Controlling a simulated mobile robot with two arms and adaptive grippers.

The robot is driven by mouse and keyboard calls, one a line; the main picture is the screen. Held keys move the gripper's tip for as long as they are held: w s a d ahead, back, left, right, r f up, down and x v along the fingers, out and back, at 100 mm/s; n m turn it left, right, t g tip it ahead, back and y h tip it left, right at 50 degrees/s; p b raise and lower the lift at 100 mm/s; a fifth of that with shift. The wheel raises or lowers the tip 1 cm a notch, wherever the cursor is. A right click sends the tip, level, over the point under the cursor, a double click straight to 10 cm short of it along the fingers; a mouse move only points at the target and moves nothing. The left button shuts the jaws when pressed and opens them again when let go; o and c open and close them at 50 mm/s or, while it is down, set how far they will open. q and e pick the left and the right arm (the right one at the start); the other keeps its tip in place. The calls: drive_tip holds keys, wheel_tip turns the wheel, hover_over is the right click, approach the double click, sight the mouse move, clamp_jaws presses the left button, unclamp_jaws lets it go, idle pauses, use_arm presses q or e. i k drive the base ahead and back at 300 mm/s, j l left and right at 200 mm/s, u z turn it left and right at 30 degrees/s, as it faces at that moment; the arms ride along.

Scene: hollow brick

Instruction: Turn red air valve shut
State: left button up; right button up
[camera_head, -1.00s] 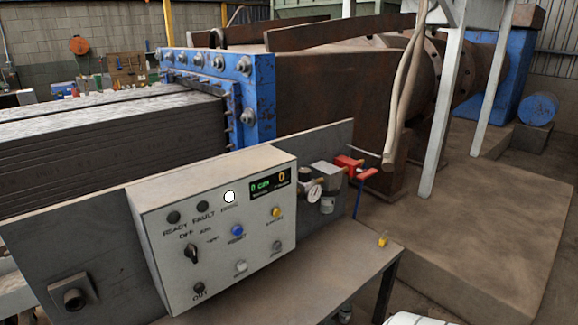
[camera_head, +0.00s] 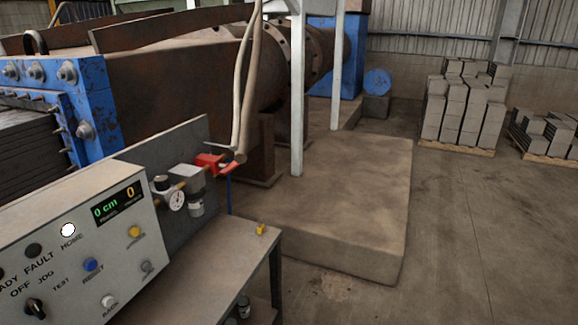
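The red air valve (camera_head: 209,162) sits at the right end of the air line, at the panel's right edge. Its red handle (camera_head: 232,168) points out to the right. A blue hose hangs down below it. A round pressure gauge (camera_head: 177,199) and a regulator with a grey bowl (camera_head: 196,207) sit just left of the valve. Neither of my grippers shows in the head view.
The grey control box (camera_head: 70,250) with buttons and a display stands at lower left on a metal table (camera_head: 200,265). A yellow padlock-like item (camera_head: 261,229) lies on the table's right part. A concrete plinth (camera_head: 340,200) lies behind. Open floor (camera_head: 480,250) is at right, with brick pallets (camera_head: 465,105) beyond.

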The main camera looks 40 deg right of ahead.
sight(226, 169)
drive_tip(key=z, duration=0.95)
drive_tip(key=i+l+u, duration=0.1)
drive_tip(key=i+l, duration=0.15)
drive_tip(key=l, duration=0.15)
drive_tip(key=i+l+u, duration=0.1)
drive_tip(key=i+l, duration=0.15)
drive_tip(key=l, duration=0.15)
